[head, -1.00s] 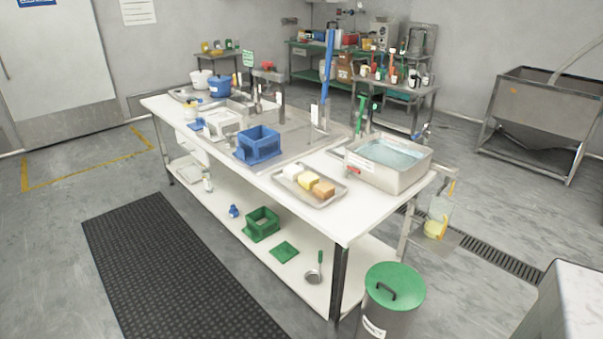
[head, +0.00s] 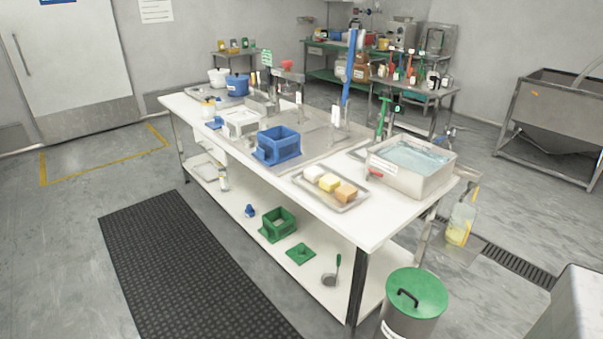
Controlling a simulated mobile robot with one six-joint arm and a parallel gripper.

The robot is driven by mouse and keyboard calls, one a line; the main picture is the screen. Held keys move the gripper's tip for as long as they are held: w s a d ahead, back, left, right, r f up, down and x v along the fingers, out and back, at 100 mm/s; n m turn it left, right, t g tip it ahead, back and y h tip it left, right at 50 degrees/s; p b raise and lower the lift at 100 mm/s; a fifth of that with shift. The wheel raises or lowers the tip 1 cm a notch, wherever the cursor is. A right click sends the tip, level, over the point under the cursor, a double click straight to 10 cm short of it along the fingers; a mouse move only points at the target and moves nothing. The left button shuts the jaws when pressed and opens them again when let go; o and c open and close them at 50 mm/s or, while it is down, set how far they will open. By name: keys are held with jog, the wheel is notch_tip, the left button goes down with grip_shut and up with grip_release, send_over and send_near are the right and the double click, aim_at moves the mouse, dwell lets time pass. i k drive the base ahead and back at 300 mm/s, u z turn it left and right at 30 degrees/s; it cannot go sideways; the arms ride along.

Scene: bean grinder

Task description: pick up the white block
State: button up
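The white block (head: 313,173) lies at the left end of a shallow metal tray (head: 332,199) on the white table (head: 402,222). A yellow block (head: 329,183) sits beside it, then an orange-brown block (head: 346,193) at the tray's right end. The white block's upper side is in clear view. My gripper is not in view, so its distance from the block cannot be told.
A metal basin of water (head: 410,168) stands right of the tray, and a blue crate (head: 279,145) stands to its left. A green-lidded bin (head: 416,294) is by the table's near corner. A black mat (head: 185,265) covers floor before the table.

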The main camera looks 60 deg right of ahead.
aim_at(313, 175)
jog(key=i, duration=0.85)
jog(key=z, duration=0.05)
